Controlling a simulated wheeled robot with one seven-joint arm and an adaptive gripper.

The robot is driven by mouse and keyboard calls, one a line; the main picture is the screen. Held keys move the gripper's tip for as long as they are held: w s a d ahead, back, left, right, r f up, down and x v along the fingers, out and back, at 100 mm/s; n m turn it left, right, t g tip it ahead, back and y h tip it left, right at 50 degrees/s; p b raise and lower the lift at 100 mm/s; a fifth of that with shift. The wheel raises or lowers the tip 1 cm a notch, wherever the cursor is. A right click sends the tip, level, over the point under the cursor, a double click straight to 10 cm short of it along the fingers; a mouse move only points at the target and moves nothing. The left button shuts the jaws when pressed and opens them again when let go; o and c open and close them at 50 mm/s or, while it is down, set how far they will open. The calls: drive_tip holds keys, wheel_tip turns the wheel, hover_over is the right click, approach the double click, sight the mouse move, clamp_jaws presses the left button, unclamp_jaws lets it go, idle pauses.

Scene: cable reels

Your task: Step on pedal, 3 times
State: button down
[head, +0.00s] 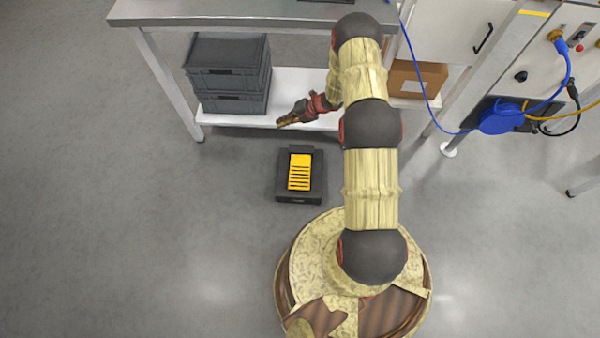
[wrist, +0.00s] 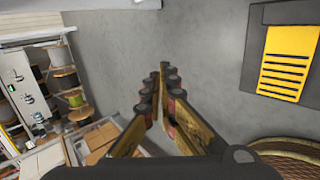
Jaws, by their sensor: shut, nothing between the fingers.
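The pedal (head: 300,172) is a yellow ribbed plate in a black housing on the grey floor, in front of the workbench. It also shows at the upper right of the wrist view (wrist: 289,62). My gripper (head: 281,124) is beyond the pedal and slightly to its left in the head view, apart from it. In the wrist view my gripper (wrist: 163,68) has its fingertips together with nothing between them, to the left of the pedal. Its height above the floor is hard to tell.
A workbench (head: 230,10) stands behind the pedal, with stacked grey crates (head: 228,75) and a cardboard box (head: 418,78) on its lower shelf (head: 300,85). A blue cable reel (head: 502,118) and cables are at the right. The floor left of the pedal is clear.

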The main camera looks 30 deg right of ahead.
drive_tip(key=s+d+f+m, duration=0.25)
drive_tip(key=f+m, duration=0.25)
drive_tip(key=f, duration=0.6)
drive_tip(key=m+t+h+b, duration=0.1)
drive_tip(key=m+h, duration=0.1)
drive_tip(key=m, duration=0.5)
hover_over(300, 172)
wheel_tip(300, 172, down, 14)
drive_tip(key=shift+r, duration=0.1)
wheel_tip(300, 172, down, 7)
drive_tip(key=b, duration=0.4)
drive_tip(key=shift+a+r, duration=0.1)
drive_tip(key=shift+r, duration=0.1)
drive_tip(key=shift+f, duration=1.1)
drive_tip(key=shift+f, duration=0.35)
